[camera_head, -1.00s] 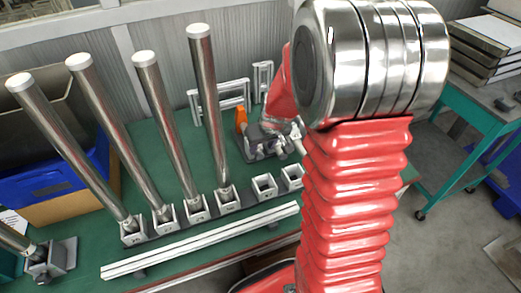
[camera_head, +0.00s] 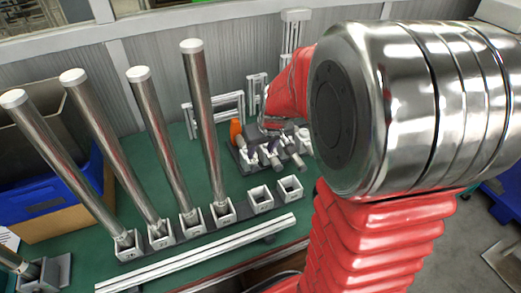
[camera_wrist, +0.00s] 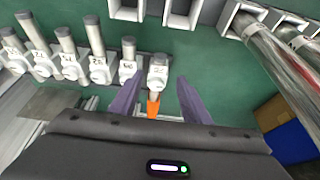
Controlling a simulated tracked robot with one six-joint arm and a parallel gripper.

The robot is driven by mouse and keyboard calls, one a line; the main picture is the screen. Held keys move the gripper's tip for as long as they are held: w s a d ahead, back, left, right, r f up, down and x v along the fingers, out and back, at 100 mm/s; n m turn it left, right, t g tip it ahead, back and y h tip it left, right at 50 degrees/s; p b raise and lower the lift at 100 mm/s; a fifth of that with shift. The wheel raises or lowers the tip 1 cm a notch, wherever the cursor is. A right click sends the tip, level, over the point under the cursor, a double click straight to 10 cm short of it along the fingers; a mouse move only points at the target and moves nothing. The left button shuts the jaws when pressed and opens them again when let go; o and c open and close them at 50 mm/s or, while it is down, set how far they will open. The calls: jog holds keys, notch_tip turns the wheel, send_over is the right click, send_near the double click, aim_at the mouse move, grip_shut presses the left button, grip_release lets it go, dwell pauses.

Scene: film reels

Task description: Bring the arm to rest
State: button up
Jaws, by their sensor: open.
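My arm's red sleeve and large silver joint fill the right side of the head view. My gripper (camera_wrist: 157,82) shows in the wrist view as two purple-grey fingers, spread apart with nothing held between them. It is over the green table (camera_wrist: 215,105), by a row of small grey-white fittings with numbered labels (camera_wrist: 97,68). One fitting (camera_wrist: 157,72) and an orange part (camera_wrist: 153,106) show in the gap between the fingers. In the head view, the gripper is mostly hidden by my arm and hard to make out near the fittings (camera_head: 262,157).
Several tall silver poles (camera_head: 203,130) stand tilted-looking in square sockets on the green table, left of my arm. Two sockets (camera_head: 260,199) are empty. A white rail (camera_head: 195,255) lies in front. A blue bin (camera_head: 60,190) stands at left. Grey wall panels (camera_head: 235,60) rise behind.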

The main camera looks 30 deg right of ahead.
dwell(0.3)
jog(key=s+a+r, duration=0.6)
jog(key=s+a, duration=0.1)
jog(key=s, duration=0.2)
jog(key=s+a+r+n+t, duration=0.1)
jog(key=s+a+r, duration=0.6)
jog(key=s, duration=0.3)
jog(key=shift+s, duration=0.3)
jog(key=shift+d, duration=0.15)
